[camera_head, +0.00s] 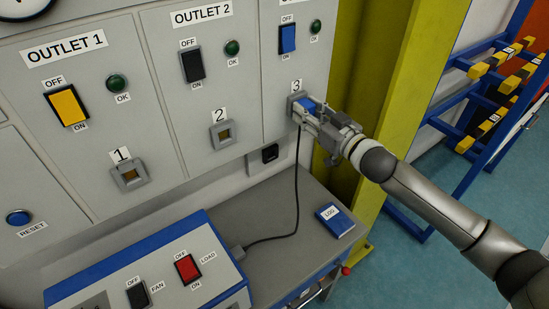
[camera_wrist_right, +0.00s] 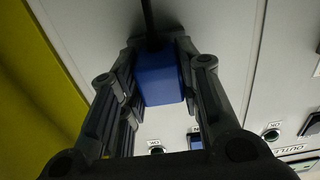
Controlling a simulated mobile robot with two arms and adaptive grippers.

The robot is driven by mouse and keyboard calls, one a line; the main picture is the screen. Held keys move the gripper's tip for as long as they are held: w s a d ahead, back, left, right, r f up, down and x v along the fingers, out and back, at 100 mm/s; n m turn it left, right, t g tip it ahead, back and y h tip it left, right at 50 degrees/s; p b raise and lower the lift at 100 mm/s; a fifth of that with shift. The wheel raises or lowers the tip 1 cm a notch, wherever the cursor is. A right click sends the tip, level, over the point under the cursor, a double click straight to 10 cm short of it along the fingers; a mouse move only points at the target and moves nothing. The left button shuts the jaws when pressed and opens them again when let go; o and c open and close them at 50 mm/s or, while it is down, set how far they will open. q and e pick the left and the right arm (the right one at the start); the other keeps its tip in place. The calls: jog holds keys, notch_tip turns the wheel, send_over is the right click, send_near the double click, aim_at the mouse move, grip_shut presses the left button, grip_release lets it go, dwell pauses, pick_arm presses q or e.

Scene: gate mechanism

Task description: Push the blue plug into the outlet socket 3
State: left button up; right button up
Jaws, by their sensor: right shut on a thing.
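The blue plug (camera_head: 307,105) is between the fingers of my right gripper (camera_head: 306,112), right at outlet socket 3 (camera_head: 291,101) on the grey panel. In the right wrist view the blue plug (camera_wrist_right: 158,78) sits between both fingers of the gripper (camera_wrist_right: 158,62), with its black cable running away at the top. The gripper is shut on the plug. The plug's front and most of the socket are hidden by the plug and fingers, so I cannot tell how deep the plug sits. My left gripper is not in view.
Sockets 1 (camera_head: 130,175) and 2 (camera_head: 222,134) are empty. The plug's black cable (camera_head: 294,205) hangs to the blue and white load box (camera_head: 160,268) on the grey bench. A blue log book (camera_head: 335,219) lies there. A yellow post (camera_head: 385,95) stands right of the panel.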

jog(key=shift+r, duration=0.1)
jog(key=o, duration=1.1)
jog(key=shift+w+a, duration=0.1)
jog(key=shift+a, duration=0.05)
jog(key=v, duration=1.2)
